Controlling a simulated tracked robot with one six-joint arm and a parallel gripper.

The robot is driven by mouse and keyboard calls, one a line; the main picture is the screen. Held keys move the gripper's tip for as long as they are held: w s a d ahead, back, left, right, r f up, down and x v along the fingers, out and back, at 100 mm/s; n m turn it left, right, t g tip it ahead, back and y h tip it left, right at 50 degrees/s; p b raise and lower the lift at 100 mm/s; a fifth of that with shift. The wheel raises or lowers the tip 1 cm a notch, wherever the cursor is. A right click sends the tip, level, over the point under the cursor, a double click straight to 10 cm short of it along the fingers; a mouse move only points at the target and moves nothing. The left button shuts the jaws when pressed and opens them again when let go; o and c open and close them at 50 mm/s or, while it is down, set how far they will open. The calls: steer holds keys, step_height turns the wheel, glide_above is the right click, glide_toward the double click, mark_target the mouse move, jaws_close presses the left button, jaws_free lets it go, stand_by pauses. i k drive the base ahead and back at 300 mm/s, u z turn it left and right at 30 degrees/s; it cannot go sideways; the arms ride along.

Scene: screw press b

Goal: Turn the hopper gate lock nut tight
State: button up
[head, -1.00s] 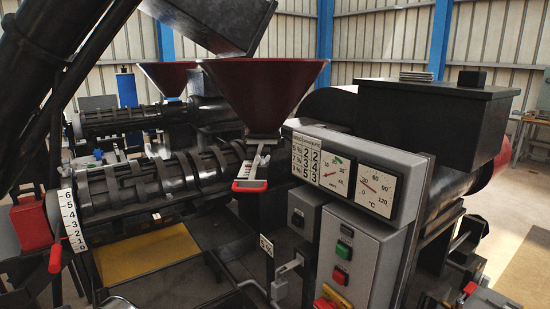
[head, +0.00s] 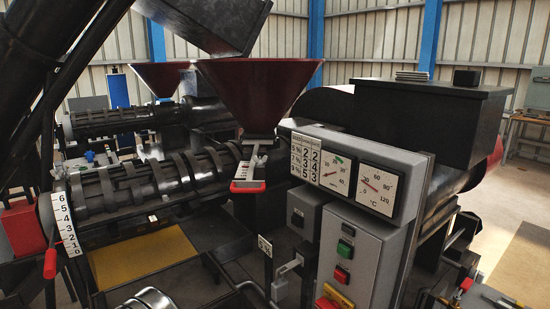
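The dark red hopper (head: 258,90) stands at the centre of the head view, narrowing down onto the black press barrel (head: 150,185). Below its neck is the hopper gate, with a pale marked plate (head: 252,171) and a red handle (head: 247,187). A small light-metal piece that looks like the gate lock nut (head: 259,160) sits at the plate's upper right; it is too small to tell how tight it is. My gripper does not show in this view.
A grey control box (head: 345,245) with gauges (head: 377,188) stands right of the gate. A numbered scale (head: 66,225) and a red-handled lever (head: 50,263) are at left. A yellow tray (head: 145,257) lies under the barrel. A shiny metal object (head: 147,298) is at the bottom edge.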

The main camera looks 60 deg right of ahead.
mark_target(259, 163)
steer(key=u, duration=0.05)
steer(key=i, duration=1)
steer(key=z, duration=0.05)
